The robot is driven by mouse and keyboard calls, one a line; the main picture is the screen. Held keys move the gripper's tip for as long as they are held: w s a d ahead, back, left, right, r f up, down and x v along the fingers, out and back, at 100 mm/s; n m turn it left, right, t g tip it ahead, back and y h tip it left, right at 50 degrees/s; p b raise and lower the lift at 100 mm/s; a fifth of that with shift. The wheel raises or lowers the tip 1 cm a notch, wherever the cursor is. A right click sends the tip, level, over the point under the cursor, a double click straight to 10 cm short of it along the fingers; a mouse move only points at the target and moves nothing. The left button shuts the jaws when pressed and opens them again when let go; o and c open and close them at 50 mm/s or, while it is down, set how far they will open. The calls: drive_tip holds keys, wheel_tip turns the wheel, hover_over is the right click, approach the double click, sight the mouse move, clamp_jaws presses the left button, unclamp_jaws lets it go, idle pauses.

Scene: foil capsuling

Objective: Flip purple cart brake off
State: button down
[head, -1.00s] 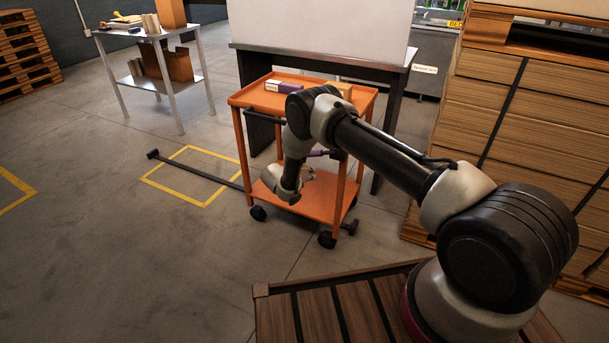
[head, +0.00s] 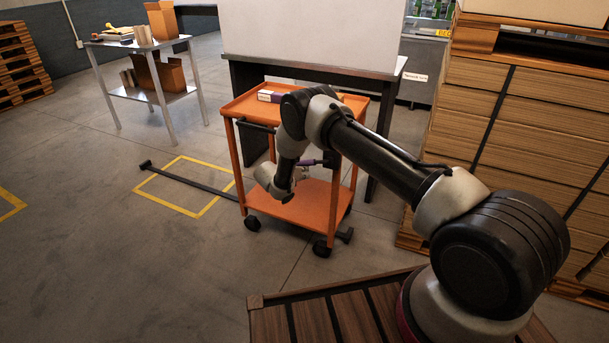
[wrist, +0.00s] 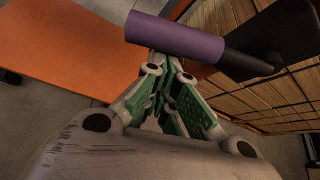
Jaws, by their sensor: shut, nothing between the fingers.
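The orange two-shelf cart (head: 262,106) stands ahead of me on dark casters. A purple sleeve on a black lever (head: 308,162), which looks like the brake handle, sits between its two shelves near the right front leg. In the wrist view the purple sleeve (wrist: 176,38) lies across the top, just beyond my fingertips, with its black arm running right to a dark plate. My gripper (head: 303,174) is at the cart's front side, low beside the lever; in the wrist view its green-padded fingers (wrist: 168,76) are shut and empty. I cannot tell whether they touch the sleeve.
A small purple-and-white box (head: 269,96) lies on the cart's top. A dark bar (head: 190,189) lies on the floor over a yellow-marked rectangle (head: 155,176). A stack of brown boards (head: 480,130) stands close on the right. Floor to the left is open.

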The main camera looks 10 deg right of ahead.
drive_tip(key=shift+w+a+r, duration=0.1)
drive_tip(key=shift+a+r, duration=0.05)
drive_tip(key=shift+r, duration=0.15)
wheel_tip(320, 180, up, 9)
drive_tip(key=m+t+y, duration=0.2)
drive_tip(key=m+y, duration=0.1)
drive_tip(key=shift+w+a+r, duration=0.2)
drive_tip(key=shift+w+a, duration=0.05)
drive_tip(key=shift+a, duration=0.15)
idle(0.3)
idle(0.6)
wheel_tip(320, 180, down, 3)
drive_tip(key=a, duration=0.3)
drive_tip(key=s+a+r, duration=0.2)
drive_tip(key=s+r, duration=0.2)
drive_tip(key=s, duration=0.4)
